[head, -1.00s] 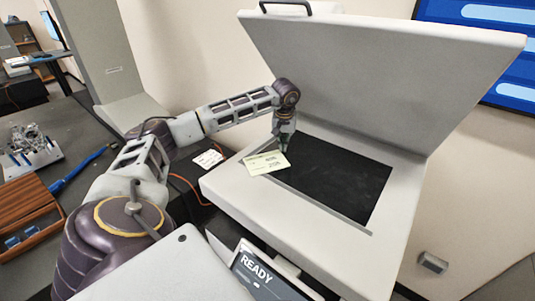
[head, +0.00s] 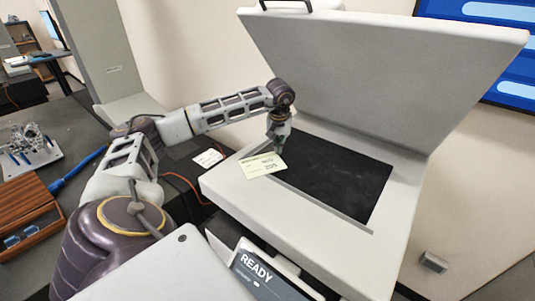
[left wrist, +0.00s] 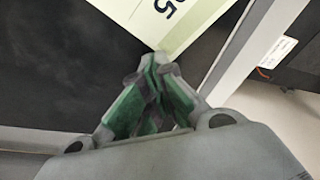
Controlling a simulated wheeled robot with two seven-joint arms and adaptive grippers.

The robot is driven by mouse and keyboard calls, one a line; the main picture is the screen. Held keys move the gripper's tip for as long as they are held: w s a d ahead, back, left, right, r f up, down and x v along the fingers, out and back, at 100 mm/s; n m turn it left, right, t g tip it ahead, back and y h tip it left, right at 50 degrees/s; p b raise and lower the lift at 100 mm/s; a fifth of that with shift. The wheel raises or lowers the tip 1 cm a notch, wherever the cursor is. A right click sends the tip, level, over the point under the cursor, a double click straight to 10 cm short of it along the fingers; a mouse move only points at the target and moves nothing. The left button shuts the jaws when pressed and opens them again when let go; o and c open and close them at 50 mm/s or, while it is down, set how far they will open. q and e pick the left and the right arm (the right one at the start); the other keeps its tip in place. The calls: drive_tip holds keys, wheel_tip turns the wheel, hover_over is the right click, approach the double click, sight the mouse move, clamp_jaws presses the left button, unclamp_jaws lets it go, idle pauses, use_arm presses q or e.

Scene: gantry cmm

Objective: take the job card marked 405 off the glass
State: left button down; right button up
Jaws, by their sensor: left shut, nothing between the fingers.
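The pale yellow-green job card (head: 260,166) lies at the left edge of the scanner's dark glass (head: 335,180), mostly over the light frame. Its print is too small to read fully in the head view; in the left wrist view the card (left wrist: 168,18) shows a 5 at the end of its number. My left gripper (head: 276,153) is at the card's far right part. In the left wrist view the gripper (left wrist: 158,62) is shut and empty, its tips at the card's edge. Whether they touch it I cannot tell. My right gripper is out of view.
The scanner's lid (head: 370,75) stands open behind the glass. A READY display (head: 262,278) is at its front. A white card (head: 208,158) lies on the dark table left of the scanner, by an orange cable. A wooden box (head: 28,215) stands at the left.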

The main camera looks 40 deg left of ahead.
sight(253, 171)
use_arm(q)
drive_tip(key=shift+s+d+f+b, duration=0.15)
drive_tip(key=shift+s+b, duration=0.2)
drive_tip(key=shift+s, duration=1.6)
drive_tip(key=shift+s+d+b, duration=0.15)
drive_tip(key=shift+s+b, duration=0.45)
drive_tip(key=shift+s, duration=0.3)
drive_tip(key=shift+s+d+b, duration=0.15)
drive_tip(key=shift+s+b, duration=0.25)
drive_tip(key=shift+s, duration=0.45)
drive_tip(key=shift+s+d+b, duration=0.1)
drive_tip(key=shift+s+b, duration=0.5)
drive_tip(key=shift+s, duration=0.55)
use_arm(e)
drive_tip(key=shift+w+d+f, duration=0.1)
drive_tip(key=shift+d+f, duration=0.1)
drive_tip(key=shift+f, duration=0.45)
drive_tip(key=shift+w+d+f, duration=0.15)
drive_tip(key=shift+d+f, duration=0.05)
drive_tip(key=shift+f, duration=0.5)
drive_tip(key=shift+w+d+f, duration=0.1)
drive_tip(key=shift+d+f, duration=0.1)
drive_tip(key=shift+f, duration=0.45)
